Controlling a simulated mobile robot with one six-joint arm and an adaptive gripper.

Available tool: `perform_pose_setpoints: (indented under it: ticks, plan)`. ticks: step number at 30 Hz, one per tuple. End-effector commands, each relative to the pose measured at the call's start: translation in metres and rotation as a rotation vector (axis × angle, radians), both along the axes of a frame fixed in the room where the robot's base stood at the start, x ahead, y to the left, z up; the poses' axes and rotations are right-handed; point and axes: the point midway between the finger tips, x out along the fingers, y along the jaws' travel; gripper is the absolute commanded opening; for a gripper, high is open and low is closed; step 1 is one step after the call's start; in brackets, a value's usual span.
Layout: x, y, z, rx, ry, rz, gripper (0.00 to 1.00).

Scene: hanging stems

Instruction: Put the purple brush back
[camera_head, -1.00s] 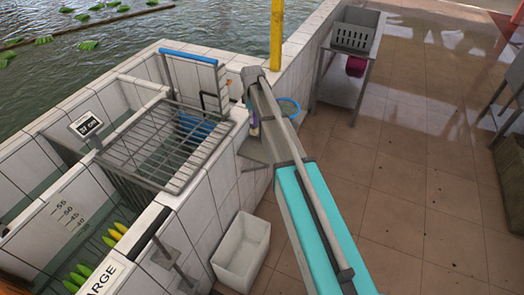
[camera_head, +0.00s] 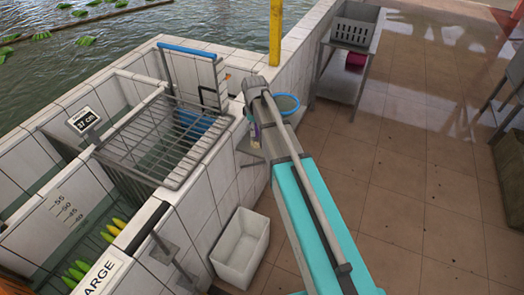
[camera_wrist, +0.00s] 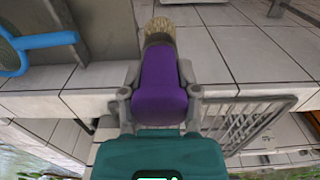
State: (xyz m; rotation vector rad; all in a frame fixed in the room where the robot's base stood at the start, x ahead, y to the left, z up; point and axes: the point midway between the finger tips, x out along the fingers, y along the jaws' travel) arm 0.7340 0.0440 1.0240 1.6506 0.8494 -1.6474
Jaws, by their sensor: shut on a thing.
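The purple brush (camera_wrist: 160,95) is in my gripper (camera_wrist: 160,108) in the wrist view. The two fingers press on the sides of its purple body. Its tan bristle end (camera_wrist: 160,31) points away from the palm, towards the white tiles. In the head view my arm hides most of the gripper area, and I cannot make out the brush for certain. No empty holder for the brush can be clearly told.
A wire grate (camera_head: 160,141) lies over the tiled basins. A blue-rimmed hoop (camera_head: 287,104) hangs by the wall. A white bin (camera_head: 241,247) stands on the floor. A grey crate (camera_head: 355,29) sits on a metal stand.

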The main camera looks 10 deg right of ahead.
Motion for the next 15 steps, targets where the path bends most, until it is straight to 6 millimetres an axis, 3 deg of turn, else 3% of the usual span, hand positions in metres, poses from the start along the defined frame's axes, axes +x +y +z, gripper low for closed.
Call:
perform_pose_setpoints:
  ticks: [1, 6, 15]
  plan:
    - [-0.018, 0.001, -0.002, 0.000, 0.000, -0.001, 0.00]
    - [-0.038, 0.004, -0.004, 0.001, -0.001, -0.005, 0.00]
    - [-0.040, 0.004, -0.004, 0.000, 0.000, -0.006, 0.00]
